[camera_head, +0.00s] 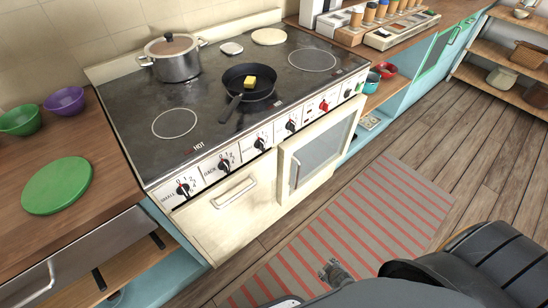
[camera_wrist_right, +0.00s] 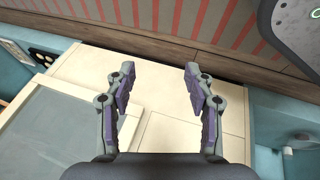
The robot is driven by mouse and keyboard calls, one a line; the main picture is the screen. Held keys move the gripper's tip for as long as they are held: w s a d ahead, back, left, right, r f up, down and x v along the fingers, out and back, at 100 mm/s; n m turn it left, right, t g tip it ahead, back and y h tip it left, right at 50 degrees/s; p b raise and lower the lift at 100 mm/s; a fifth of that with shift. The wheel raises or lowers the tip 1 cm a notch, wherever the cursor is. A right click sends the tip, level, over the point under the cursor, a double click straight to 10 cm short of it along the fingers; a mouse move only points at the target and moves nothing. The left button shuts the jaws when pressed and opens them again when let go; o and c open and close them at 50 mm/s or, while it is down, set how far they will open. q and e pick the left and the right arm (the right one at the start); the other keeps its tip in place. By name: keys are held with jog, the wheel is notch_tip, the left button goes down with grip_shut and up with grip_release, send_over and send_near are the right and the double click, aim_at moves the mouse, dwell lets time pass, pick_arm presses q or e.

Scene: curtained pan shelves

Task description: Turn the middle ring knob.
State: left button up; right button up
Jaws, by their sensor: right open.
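The cream stove (camera_head: 222,208) has a sloped front panel with a row of several knobs. They include a black knob labelled SMALL (camera_head: 183,188), one labelled BACK (camera_head: 225,164), a third black knob (camera_head: 260,144), a fourth black knob (camera_head: 291,125) and a red knob (camera_head: 323,106). I cannot read which one is marked as the middle ring. My right gripper (camera_head: 334,272) is over the striped rug, well below and apart from the knobs. In the right wrist view the right gripper (camera_wrist_right: 160,78) is open and empty, facing cream cabinet fronts. My left gripper is not in view.
A black pan (camera_head: 262,93) with yellow butter (camera_head: 250,82) and a lidded pot (camera_head: 176,65) stand on the cooktop. The glass oven door (camera_head: 322,155) has a projecting handle, as does the left drawer front. The striped rug (camera_head: 372,215) and floor before the stove are clear.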

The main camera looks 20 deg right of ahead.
jog(key=w+r+n+t+b, duration=0.1)
jog(key=w+r+n+t, duration=0.2)
jog(key=w+r, duration=0.35)
jog(key=w+r+n+t, duration=0.2)
jog(key=w+r+n, duration=0.1)
jog(key=w, duration=0.6)
jog(key=n+t+y+b, duration=0.4)
jog(key=n+t+y, duration=0.35)
jog(key=n, duration=1.15)
send_near(264, 148)
jog(key=w, duration=0.2)
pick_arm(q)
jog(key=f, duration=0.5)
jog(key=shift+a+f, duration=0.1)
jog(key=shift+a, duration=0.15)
pick_arm(e)
jog(key=shift+a+r+g, duration=0.2)
jog(key=shift+a+g, duration=0.05)
jog(key=shift+a, duration=0.05)
pick_arm(q)
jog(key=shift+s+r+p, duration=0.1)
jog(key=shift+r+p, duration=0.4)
jog(key=shift+p, duration=0.25)
pick_arm(e)
jog(key=shift+x, duration=3.5)
jog(key=shift+c, duration=0.3)
